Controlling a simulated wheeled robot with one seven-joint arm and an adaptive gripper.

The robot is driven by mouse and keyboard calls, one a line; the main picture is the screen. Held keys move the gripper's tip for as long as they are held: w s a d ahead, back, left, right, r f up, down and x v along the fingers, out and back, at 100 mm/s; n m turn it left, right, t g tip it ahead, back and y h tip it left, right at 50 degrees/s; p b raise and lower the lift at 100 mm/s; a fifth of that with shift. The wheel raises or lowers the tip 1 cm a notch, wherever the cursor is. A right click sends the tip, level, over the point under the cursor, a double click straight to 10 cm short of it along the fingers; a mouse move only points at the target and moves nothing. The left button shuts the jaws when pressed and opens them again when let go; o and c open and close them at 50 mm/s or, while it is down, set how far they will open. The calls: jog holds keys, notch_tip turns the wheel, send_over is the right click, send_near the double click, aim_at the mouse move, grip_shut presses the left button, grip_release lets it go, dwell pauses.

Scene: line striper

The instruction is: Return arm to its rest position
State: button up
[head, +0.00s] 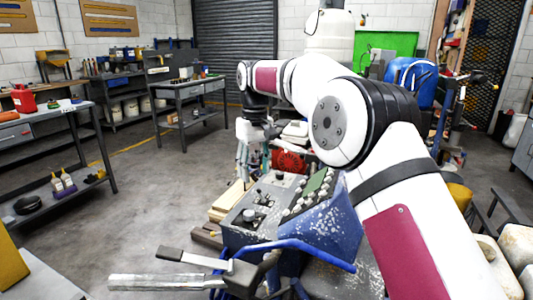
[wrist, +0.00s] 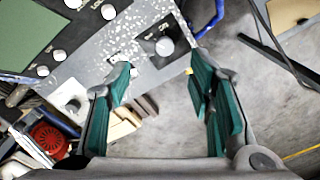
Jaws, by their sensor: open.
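My arm reaches forward from the lower right in the head view and bends down at its far end. My gripper (wrist: 158,72) is open, with two green-padded fingers spread apart and nothing between them. In the head view the gripper (head: 243,165) hangs behind the line striper's control panel (head: 262,212), partly hidden. In the wrist view the speckled grey panel (wrist: 85,45) lies beyond the fingers, with a knob (wrist: 165,46) in the gap between the fingertips. I cannot tell whether the fingers touch the panel.
The striper's handlebar (head: 165,282) sticks out at the front. A red part (wrist: 50,140) shows below the panel. Workbenches (head: 185,88) stand at the left and back, and a blue drum (head: 412,78) is at the right. The concrete floor (head: 150,200) on the left is clear.

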jog(key=s+d+r+m, duration=0.2)
jog(key=s+d+r, duration=0.4)
jog(key=s+d, duration=0.45)
jog(key=s+d+r+m, duration=0.2)
jog(key=s+d+r, duration=0.5)
jog(key=s, duration=0.7)
jog(key=s+d+f+m, duration=0.1)
jog(key=s+d+f, duration=0.25)
jog(key=s, duration=0.45)
jog(key=s+d+f+m+t, duration=0.1)
jog(key=s+d+f, duration=0.1)
jog(key=s+f, duration=0.45)
jog(key=s+d+f+m, duration=0.2)
jog(key=s+d, duration=0.1)
jog(key=s, duration=0.7)
notch_tip(320, 180, up, 18)
jog(key=t+p, duration=0.3)
jog(key=p, duration=1.3)
jog(key=shift+w+f+n, duration=0.25)
jog(key=shift+w+n, duration=0.05)
jog(key=shift+w, duration=0.1)
jog(key=shift+a+r, duration=0.1)
jog(key=shift+c, duration=0.3)
